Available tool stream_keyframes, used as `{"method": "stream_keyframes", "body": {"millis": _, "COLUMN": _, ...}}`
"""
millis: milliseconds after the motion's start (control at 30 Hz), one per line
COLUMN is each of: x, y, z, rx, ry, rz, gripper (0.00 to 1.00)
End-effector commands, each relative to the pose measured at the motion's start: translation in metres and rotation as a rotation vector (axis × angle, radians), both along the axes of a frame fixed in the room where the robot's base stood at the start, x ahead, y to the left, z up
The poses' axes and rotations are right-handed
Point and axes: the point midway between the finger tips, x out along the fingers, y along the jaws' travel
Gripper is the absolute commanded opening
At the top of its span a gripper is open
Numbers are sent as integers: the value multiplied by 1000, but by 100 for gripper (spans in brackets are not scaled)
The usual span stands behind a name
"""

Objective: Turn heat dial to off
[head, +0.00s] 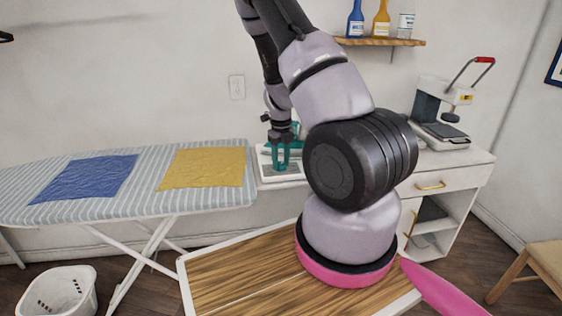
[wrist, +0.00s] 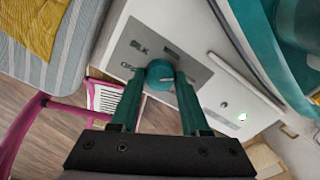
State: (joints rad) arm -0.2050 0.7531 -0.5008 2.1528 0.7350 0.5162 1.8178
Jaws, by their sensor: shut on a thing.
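The heat dial (wrist: 160,70) is a round teal knob on the grey panel (wrist: 182,62) of a white ironing station (wrist: 205,35). My gripper (wrist: 160,84) has its two teal fingers on either side of the dial, shut on it. Lettering on the panel reads SILK and what looks like OFF, left of the dial. I cannot make out a pointer mark on the dial. In the head view my gripper (head: 281,167) reaches down over the station (head: 266,178); the dial is hidden there. A large teal iron (wrist: 262,50) is at the right of the wrist view.
A striped ironing board (head: 110,210) with blue cloth (head: 85,178) and yellow cloth (head: 204,168) stands left of the station. A heat press (head: 440,120) stands on the white cabinet (head: 470,168) at right. A bottle shelf (head: 380,42) is above. A white basket (head: 60,291) is on the floor.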

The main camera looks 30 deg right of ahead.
Motion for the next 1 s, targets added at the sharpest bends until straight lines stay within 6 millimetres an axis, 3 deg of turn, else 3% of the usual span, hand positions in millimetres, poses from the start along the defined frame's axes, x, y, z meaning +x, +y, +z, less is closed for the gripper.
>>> {"method": "stream_keyframes", "body": {"millis": 1000, "x": 0, "y": -1, "z": 0, "rx": 0, "ry": 0, "rz": 921, "gripper": 0}}
